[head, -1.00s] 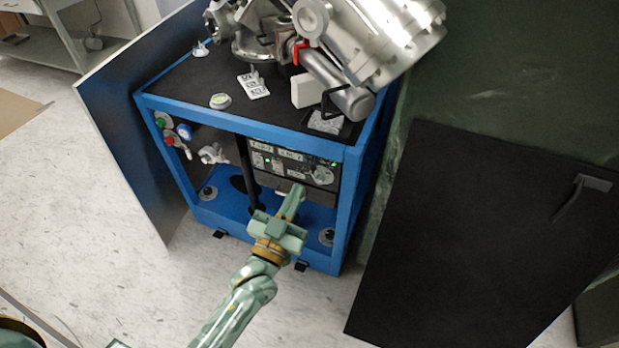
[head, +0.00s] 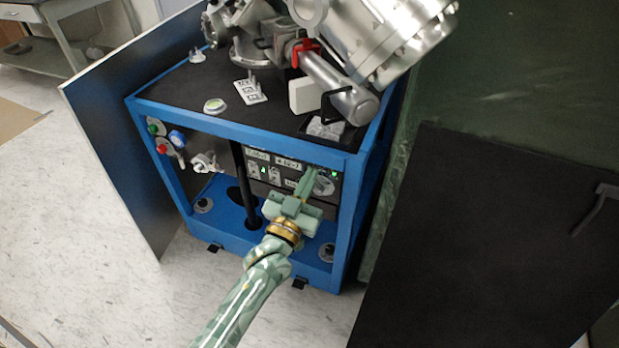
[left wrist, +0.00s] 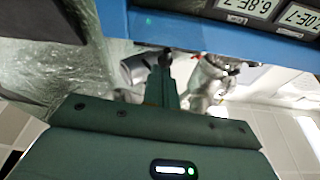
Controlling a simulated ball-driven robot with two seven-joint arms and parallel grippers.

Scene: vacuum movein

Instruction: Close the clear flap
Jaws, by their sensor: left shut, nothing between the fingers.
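My left gripper (head: 308,178) is shut and empty, in front of the control panel (head: 262,172) inside the blue-framed cart (head: 235,131). In this view its fingertips overlap the right part of the panel, close to a round grey dial (head: 325,185). I cannot tell whether they touch anything. I cannot make out the clear flap with certainty; the gripper covers part of the panel. In the left wrist view the gripper's closed fingers (left wrist: 161,82) show, with a blue frame bar (left wrist: 225,38) and upside-down numeric displays (left wrist: 248,8) above. My right gripper is not in view.
A silver vacuum assembly (head: 375,45) stands on the cart's black top. A panel door (head: 120,160) stands open at left, and a large black panel (head: 480,240) stands at right. Valves and knobs (head: 165,140) sit at the cart's left. The floor in front is clear.

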